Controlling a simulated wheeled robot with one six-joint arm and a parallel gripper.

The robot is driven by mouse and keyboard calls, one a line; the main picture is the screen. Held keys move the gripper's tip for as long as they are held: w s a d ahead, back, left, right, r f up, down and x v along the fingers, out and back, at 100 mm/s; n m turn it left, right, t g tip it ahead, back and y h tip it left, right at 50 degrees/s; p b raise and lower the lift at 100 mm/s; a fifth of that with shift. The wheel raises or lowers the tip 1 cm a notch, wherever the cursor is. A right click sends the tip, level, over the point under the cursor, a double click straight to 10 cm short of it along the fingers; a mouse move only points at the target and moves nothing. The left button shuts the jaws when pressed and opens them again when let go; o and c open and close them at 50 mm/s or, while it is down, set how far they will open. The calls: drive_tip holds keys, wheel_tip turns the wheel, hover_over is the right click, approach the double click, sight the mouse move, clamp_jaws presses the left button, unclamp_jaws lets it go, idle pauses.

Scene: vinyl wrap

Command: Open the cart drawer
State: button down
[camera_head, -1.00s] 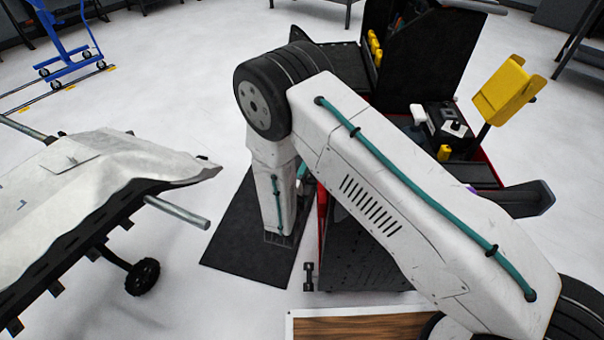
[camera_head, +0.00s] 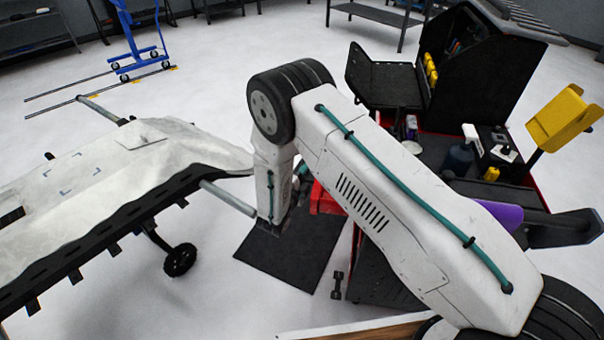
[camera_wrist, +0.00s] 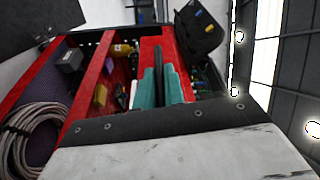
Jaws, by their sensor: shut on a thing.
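The tool cart (camera_head: 520,90) stands right of my arm in the head view, with a black upright back and red edges. A red part (camera_head: 326,200), which looks like the cart drawer, juts out left of the cart's dark side, partly behind my arm. The wrist view shows red-walled compartments (camera_wrist: 91,78) holding small items, including a yellow bottle. My gripper (camera_wrist: 163,75) has teal fingers close together against the red part, with a dark piece between them, apparently the drawer handle. The fingertips are hidden in the head view by my arm.
A white-covered panel on a wheeled stand (camera_head: 110,180) is at the left, its metal bar (camera_head: 228,198) ending close to my forearm. A dark mat (camera_head: 290,255) lies on the floor below. Open white floor lies behind; a blue wheeled frame (camera_head: 135,40) stands far back.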

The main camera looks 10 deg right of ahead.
drive_tip(key=c, duration=1.5)
unclamp_jaws()
drive_tip(key=shift+s+a, duration=0.1)
drive_tip(key=v, duration=0.7)
drive_tip(key=shift+s+a, duration=0.1)
drive_tip(key=shift+s, duration=0.15)
